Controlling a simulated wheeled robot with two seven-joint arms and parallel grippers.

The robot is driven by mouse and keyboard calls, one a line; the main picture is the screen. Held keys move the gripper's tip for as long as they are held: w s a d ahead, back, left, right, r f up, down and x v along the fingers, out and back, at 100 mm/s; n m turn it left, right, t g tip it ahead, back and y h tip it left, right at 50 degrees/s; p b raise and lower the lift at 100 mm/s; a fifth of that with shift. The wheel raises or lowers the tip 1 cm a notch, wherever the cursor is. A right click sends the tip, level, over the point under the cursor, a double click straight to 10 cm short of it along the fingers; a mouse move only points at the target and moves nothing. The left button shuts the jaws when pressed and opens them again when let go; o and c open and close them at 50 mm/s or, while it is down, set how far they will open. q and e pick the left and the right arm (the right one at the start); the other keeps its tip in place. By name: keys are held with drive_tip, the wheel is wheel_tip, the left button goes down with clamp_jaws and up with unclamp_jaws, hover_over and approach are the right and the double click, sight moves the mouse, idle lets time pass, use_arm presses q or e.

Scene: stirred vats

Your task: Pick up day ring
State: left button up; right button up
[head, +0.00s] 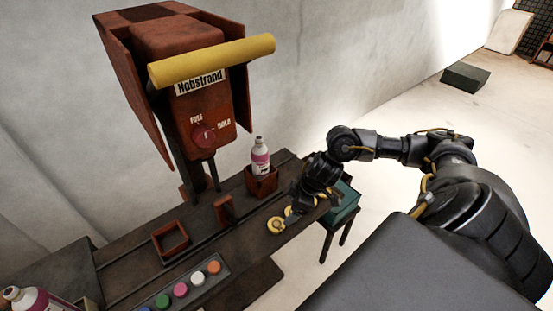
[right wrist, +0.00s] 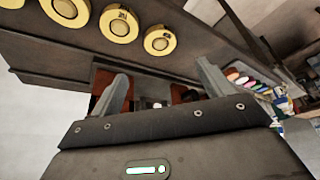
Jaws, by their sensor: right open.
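Several yellow rings with dark centres lie along the front right edge of the workbench. One yellow ring (head: 275,225) shows left of my right gripper (head: 301,205) in the head view. The right wrist view shows yellow rings at the top, among them one (right wrist: 158,41) at the right end of the row and another (right wrist: 119,25) beside it. Their small markings are unreadable, so I cannot tell which is the day ring. My right gripper is open, with nothing between its fingers, and hides part of the row in the head view. My left gripper is out of view.
A red Hobstrand machine (head: 205,95) with a yellow bar stands behind the workbench (head: 130,265). A pink-labelled bottle (head: 260,160) stands in a brown holder. An empty square tray (head: 171,242) and a strip of coloured caps (head: 197,281) are on the left. A teal box (head: 345,205) is beside the bench.

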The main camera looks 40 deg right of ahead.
hover_over(278, 224)
drive_tip(key=s+d, duration=0.2)
drive_tip(key=f, duration=0.5)
drive_tip(key=shift+w, duration=0.2)
drive_tip(key=p+x, duration=0.1)
drive_tip(key=x, duration=0.3)
drive_tip(key=shift+s+a+f, duration=0.1)
drive_tip(key=shift+s+a, duration=0.05)
drive_tip(key=shift+a, duration=0.1)
drive_tip(key=shift+a+f, duration=0.1)
drive_tip(key=shift+f, duration=0.4)
drive_tip(key=c, duration=1.1)
drive_tip(key=shift+o, duration=0.2)
drive_tip(key=shift+r, duration=0.15)
